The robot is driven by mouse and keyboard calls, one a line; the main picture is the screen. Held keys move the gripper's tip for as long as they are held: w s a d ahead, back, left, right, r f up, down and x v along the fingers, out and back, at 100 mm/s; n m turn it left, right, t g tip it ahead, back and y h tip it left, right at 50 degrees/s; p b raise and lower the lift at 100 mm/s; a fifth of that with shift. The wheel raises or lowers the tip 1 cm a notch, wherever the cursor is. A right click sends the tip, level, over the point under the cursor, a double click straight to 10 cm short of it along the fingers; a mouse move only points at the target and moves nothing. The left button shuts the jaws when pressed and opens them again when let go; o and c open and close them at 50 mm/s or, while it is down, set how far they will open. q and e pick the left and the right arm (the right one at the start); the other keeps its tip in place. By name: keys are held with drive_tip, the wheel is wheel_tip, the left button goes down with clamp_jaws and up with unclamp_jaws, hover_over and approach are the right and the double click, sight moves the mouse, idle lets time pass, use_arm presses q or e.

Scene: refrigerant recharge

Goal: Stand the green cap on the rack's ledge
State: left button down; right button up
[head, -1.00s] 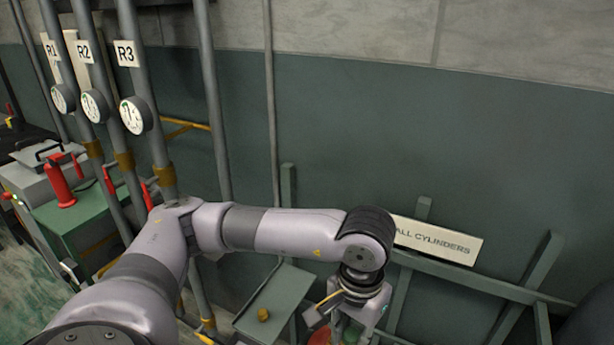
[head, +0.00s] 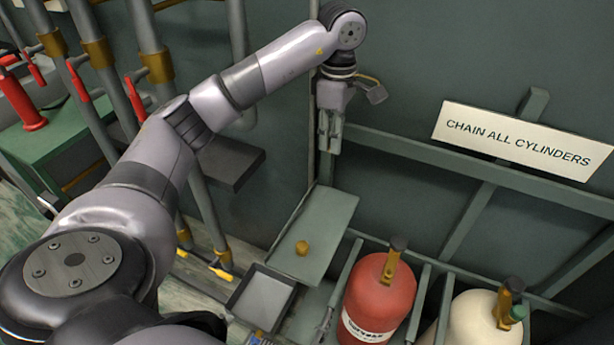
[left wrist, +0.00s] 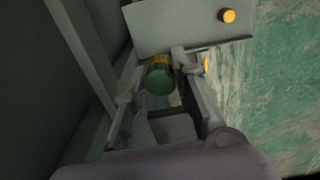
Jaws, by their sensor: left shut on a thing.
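The green cap (left wrist: 160,80), a short green cylinder with a brass-coloured band, sits between the fingers of my left gripper (left wrist: 158,76) in the left wrist view. The gripper is shut on it. In the head view my left gripper (head: 329,148) points down in front of the dark wall, and the cap cannot be made out there. The rack's ledge (head: 330,212) is a flat grey-green plate below the gripper in that picture. A brass cap (head: 303,248) stands on it. The ledge (left wrist: 165,30) also shows beyond the fingers in the left wrist view. My right gripper is not in view.
A red cylinder (head: 380,300) and a cream cylinder (head: 478,322) stand in the rack at lower right. A grey tray (head: 262,297) lies in front of the ledge. Rack rails (head: 400,147) and a sign (head: 522,142) are to the right. Pipes are at left.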

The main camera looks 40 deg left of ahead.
use_arm(q)
drive_tip(key=b, duration=0.2)
hover_over(328, 208)
wheel_tip(328, 208, down, 14)
drive_tip(key=shift+s+f, duration=0.1)
drive_tip(key=shift+f, duration=0.15)
wheel_tip(328, 208, down, 5)
drive_tip(key=shift+f+b, duration=0.1)
drive_tip(key=shift+b, duration=0.4)
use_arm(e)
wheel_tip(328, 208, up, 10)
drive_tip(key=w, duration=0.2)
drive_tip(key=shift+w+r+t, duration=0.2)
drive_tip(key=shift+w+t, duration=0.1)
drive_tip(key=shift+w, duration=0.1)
use_arm(q)
drive_tip(key=shift+f, duration=0.1)
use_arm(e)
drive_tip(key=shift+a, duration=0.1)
use_arm(q)
drive_tip(key=c, duration=1.7)
unclamp_jaws()
drive_tip(key=o, duration=0.4)
drive_tip(key=shift+c, duration=0.2)
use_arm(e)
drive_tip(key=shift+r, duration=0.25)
